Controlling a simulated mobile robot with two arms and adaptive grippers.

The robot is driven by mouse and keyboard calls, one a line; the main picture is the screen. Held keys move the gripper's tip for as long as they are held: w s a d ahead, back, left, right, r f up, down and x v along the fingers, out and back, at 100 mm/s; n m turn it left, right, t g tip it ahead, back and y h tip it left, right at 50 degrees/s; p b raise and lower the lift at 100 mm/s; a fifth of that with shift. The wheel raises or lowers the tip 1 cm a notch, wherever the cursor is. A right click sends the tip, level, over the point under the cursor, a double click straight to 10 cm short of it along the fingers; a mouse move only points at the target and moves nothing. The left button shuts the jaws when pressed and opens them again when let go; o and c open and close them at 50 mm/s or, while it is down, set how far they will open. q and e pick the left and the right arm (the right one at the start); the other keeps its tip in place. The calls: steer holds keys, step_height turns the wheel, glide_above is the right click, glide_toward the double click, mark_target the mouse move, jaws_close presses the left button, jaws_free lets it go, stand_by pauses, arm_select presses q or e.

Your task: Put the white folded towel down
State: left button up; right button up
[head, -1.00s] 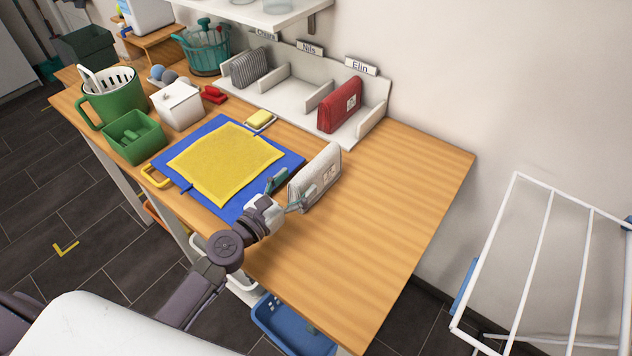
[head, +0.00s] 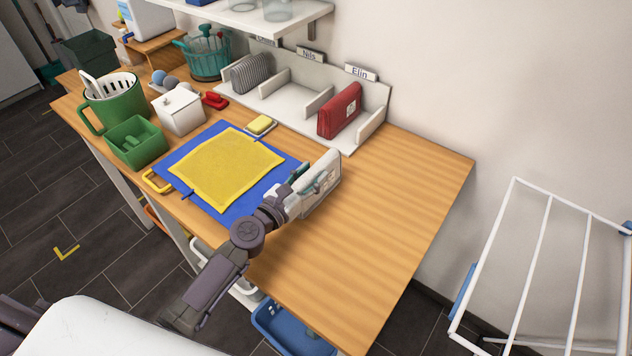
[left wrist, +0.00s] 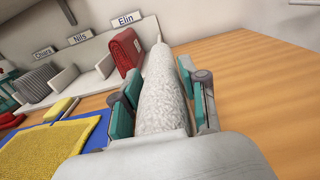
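The white folded towel (head: 318,193) stands upright on its edge on the wooden table, right of the blue mat (head: 168,161). It also shows in the left wrist view (left wrist: 160,95), running away from the camera between the fingers. My left gripper (head: 312,177) is at the towel, with one teal finger on each side of it. In the left wrist view the fingers (left wrist: 160,95) look spread, close beside the towel's faces; contact is hard to make out. The towel's near end is partly hidden by the gripper. My right gripper is not in view.
A yellow cloth (head: 226,164) lies on the blue mat. A white divider rack (head: 290,100) behind holds a red towel (head: 340,111) and a grey striped one (head: 250,74). The table's right part (head: 400,200) is clear. A white drying rack (head: 545,260) stands at right.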

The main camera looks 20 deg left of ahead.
arm_select(q)
steer(key=c, duration=0.5)
jaws_close()
steer(key=shift+r, duration=0.1)
